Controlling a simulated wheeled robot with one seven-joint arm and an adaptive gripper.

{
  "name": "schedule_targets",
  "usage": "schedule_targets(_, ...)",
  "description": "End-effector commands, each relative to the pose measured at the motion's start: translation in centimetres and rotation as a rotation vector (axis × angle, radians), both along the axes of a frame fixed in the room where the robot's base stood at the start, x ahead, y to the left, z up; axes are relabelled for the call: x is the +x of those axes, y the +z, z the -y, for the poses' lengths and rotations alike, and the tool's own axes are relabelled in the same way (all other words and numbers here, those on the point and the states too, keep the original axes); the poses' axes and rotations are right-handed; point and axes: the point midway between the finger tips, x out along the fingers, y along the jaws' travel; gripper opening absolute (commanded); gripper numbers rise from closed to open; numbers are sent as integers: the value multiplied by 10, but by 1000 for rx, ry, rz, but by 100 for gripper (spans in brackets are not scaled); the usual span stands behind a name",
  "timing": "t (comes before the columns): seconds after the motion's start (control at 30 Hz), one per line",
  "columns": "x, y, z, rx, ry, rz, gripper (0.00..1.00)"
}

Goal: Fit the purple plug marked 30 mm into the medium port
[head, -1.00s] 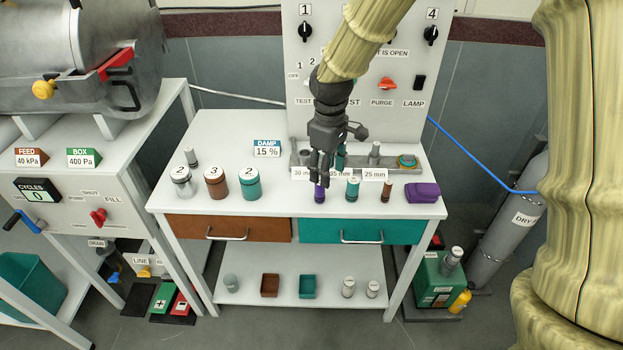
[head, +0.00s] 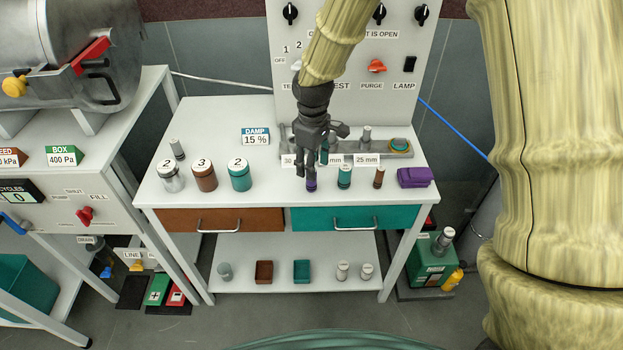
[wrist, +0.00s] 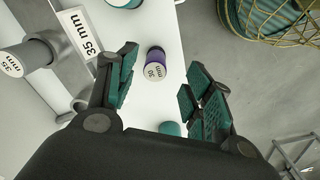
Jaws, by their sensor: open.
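The purple plug (head: 311,186) stands on the table's front part. In the wrist view its white top (wrist: 155,71) reads 30 mm. My gripper (head: 306,178) is over the plug, pointing down and partly covering it. In the wrist view my gripper (wrist: 160,74) is open, with the plug showing between its separated fingers, nearer the left one. The grey port block (head: 402,153) lies behind it, with size labels along its front. My gripper hides part of the block and the 30 mm label, so I cannot make out the medium port.
A teal plug (head: 344,178) and a brown plug (head: 379,178) stand right of the purple one. Several lidded jars, including a brown one (head: 205,178), stand left. A control panel (head: 420,40) rises behind.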

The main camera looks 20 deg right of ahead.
Motion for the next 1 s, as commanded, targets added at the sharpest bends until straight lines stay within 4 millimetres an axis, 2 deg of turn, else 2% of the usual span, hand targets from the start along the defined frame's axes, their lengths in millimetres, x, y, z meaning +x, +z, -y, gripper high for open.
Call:
schedule_targets(0.4,7,-40,0,0,-1,-1,51)
schedule_targets(0.77,7,-46,0,0,-2,0,51)
schedule_targets(1.0,7,-46,0,0,-2,0,9)
